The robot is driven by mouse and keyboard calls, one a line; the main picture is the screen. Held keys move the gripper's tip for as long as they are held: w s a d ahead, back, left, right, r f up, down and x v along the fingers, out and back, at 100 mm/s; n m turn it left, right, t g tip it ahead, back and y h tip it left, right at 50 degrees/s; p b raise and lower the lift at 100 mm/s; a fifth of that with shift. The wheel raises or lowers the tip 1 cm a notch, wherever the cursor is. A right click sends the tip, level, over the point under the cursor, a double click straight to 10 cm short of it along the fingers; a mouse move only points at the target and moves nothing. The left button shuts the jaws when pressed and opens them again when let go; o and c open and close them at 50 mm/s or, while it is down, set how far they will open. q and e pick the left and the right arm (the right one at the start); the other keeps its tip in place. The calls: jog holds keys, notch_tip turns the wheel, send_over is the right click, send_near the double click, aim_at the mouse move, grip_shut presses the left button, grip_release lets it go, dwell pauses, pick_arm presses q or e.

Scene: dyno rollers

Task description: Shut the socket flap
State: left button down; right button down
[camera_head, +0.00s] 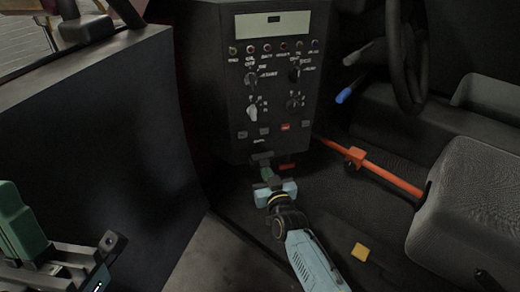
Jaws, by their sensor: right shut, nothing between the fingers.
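A control panel (270,110) with a display, knobs and buttons stands in the middle of the head view. A small dark piece (262,157) sticks out at its lower edge and may be the socket flap; whether it is open or shut is too small to tell. A small red part (287,166) lies just right of it. My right gripper (266,172) is shut and empty right below the dark piece; I cannot tell if they touch. Its fingers and body hide part of the panel's bottom. My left gripper (22,228) is at the lower left, partly cut off, far from the panel.
An orange bar (385,176) runs right of the panel towards a dark seat (475,215). A steering wheel (408,60) and a blue-tipped lever (345,95) are at upper right. A large dark panel (100,140) fills the left. A yellow block (360,252) lies on the floor.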

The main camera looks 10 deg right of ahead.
jog(key=shift+w+r, duration=0.1)
jog(key=shift+r, duration=0.1)
dwell(0.3)
jog(key=shift+w+r, duration=0.2)
jog(key=shift+r, duration=0.05)
jog(key=shift+w, duration=0.2)
jog(key=shift+w+f, duration=0.1)
jog(key=shift+w, duration=0.45)
dwell(0.3)
